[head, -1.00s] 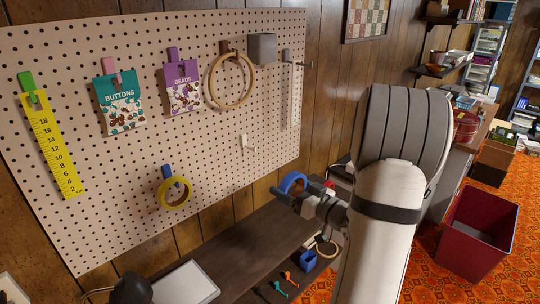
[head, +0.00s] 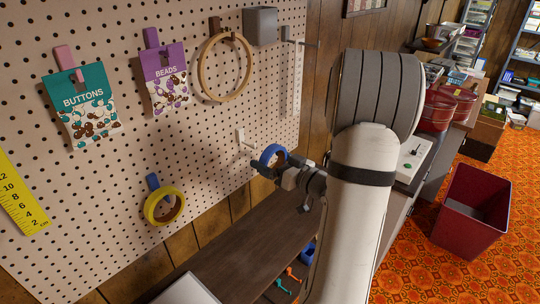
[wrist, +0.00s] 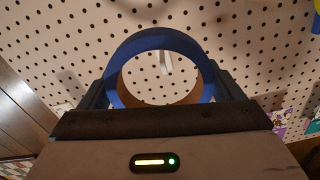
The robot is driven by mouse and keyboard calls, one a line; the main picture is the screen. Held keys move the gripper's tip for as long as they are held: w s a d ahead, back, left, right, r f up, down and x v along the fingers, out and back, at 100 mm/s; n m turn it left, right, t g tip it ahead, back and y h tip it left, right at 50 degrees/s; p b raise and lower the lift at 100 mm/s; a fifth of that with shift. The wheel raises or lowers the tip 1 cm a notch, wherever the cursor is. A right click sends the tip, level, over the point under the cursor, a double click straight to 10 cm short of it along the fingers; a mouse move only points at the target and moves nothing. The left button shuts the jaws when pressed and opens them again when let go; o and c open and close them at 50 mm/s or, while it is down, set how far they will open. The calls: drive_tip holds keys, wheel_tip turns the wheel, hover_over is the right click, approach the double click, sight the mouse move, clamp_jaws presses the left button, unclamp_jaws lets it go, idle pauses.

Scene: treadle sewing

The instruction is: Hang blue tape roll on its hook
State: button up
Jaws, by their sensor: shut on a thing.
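The blue tape roll (head: 272,155), with a brown core, is held in my gripper (head: 269,167). In the wrist view, the roll (wrist: 160,39) stands between the two fingers of my gripper (wrist: 165,92), with its opening facing the pegboard. A bare white hook (head: 242,138) is on the pegboard, just left of and above the roll in the head view. In the wrist view, the white hook (wrist: 165,62) shows through the upper part of the roll's opening. The roll appears apart from the hook; the exact gap is unclear.
On the pegboard (head: 120,160), a yellow tape roll (head: 163,207) hangs left of my gripper. A wooden hoop (head: 226,68) hangs above, near a grey box (head: 260,25) and a clear ruler (head: 292,80). A dark shelf (head: 240,250) lies below.

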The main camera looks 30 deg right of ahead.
drive_tip(key=shift+s, duration=0.15)
drive_tip(key=b, duration=0.1)
approach(239, 148)
drive_tip(key=shift+w+r, duration=0.75)
drive_tip(key=shift+w, duration=0.25)
drive_tip(key=shift+a+b+x, duration=0.15)
drive_tip(key=shift+b+x, duration=0.05)
drive_tip(key=shift+x, duration=0.85)
drive_tip(key=shift+a+b+x, duration=0.15)
drive_tip(key=shift+b+x, duration=0.05)
drive_tip(key=shift+x, duration=0.9)
drive_tip(key=shift+s, duration=0.1)
drive_tip(key=shift+f+b, duration=0.8)
drive_tip(key=shift+f, duration=0.05)
drive_tip(key=o, duration=0.8)
